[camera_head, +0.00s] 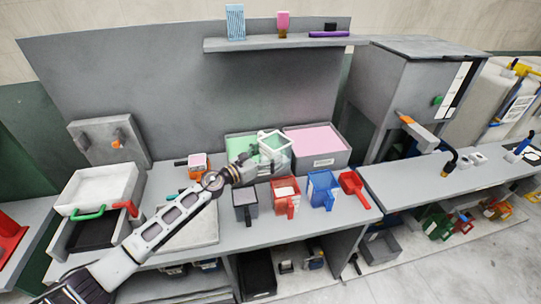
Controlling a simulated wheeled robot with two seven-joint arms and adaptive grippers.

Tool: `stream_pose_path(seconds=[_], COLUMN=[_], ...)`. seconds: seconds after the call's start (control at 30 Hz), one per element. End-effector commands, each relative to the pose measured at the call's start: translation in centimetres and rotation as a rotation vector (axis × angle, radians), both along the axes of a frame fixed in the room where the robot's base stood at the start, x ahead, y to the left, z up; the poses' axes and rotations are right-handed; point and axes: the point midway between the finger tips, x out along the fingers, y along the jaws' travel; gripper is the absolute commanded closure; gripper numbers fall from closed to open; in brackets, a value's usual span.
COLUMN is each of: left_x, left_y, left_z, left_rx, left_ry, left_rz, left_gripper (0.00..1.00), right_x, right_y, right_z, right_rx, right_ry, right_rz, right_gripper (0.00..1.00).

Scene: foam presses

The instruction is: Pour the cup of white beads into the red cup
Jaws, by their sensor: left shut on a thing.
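My left gripper (262,166) reaches in from the left over the bench and is shut on a pale white cup (274,142). It holds the cup raised in front of the bin of green material; whether beads are inside is too small to tell. The red cup (291,207) stands upright on the bench, below and slightly right of the held cup and apart from it. A pale patch shows at its top. My right gripper is not in view.
A grey cup (245,212) and a blue cup (322,191) flank the red cup. A red scoop (354,188) lies to the right. Behind stand bins of green (238,146) and pink (314,138) material. A small orange-and-pink container (198,165) stands left. The bench's right front is clear.

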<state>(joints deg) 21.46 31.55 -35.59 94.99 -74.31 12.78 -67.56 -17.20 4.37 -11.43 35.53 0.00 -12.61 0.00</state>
Motion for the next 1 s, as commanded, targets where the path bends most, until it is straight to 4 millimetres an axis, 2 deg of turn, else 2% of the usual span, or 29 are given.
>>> stream_pose_path(seconds=[0.2,1.0], left_x=[-0.8,0.4], left_y=[-1.2,-0.4], left_z=[-1.8,-1.5], left_rx=[-0.001,-0.003], left_ry=[-0.001,0.0], left_rz=[-0.001,0.069], left_gripper=[0.44,0.44], right_x=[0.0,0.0], right_y=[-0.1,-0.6], right_z=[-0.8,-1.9], right_rx=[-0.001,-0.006], right_ry=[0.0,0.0], right_rz=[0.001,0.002], right_gripper=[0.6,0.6])
